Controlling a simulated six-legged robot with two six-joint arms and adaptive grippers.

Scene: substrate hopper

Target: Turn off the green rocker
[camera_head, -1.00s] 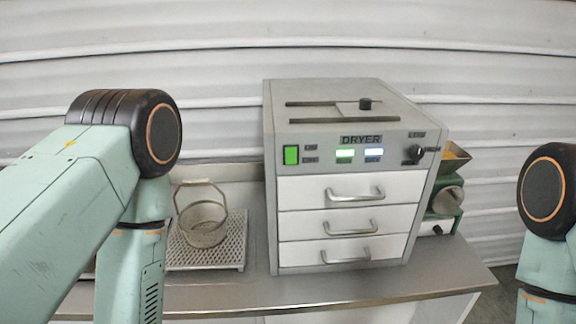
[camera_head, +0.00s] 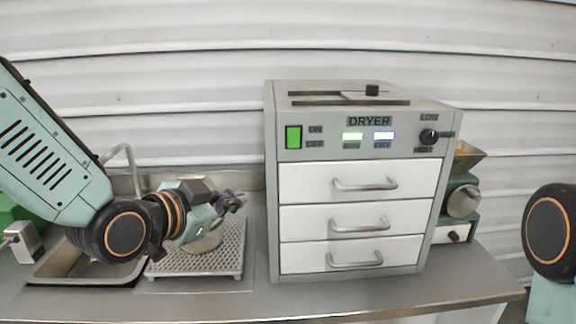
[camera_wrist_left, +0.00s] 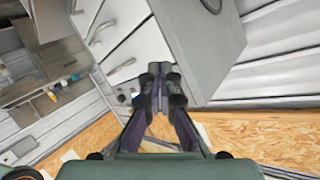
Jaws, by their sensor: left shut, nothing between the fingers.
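The green rocker (camera_head: 293,137) is on the left of the front panel of the grey dryer (camera_head: 273,200), beside the ON and OFF labels. A green lamp (camera_head: 352,136) and a whitish-blue lamp (camera_head: 383,136) glow to its right. My left gripper (camera_head: 236,200) is left of the dryer, lower than the rocker and apart from it, above the perforated tray. In the left wrist view the fingers (camera_wrist_left: 160,75) are together and empty, with the dryer's side (camera_wrist_left: 205,45) beyond them. The rocker cannot be made out there. My right gripper is out of view.
The dryer has three handled drawers (camera_head: 365,184) and a dark knob (camera_head: 428,136) at the panel's right. A sink (camera_head: 70,265) is at left. A green machine (camera_head: 462,200) stands right.

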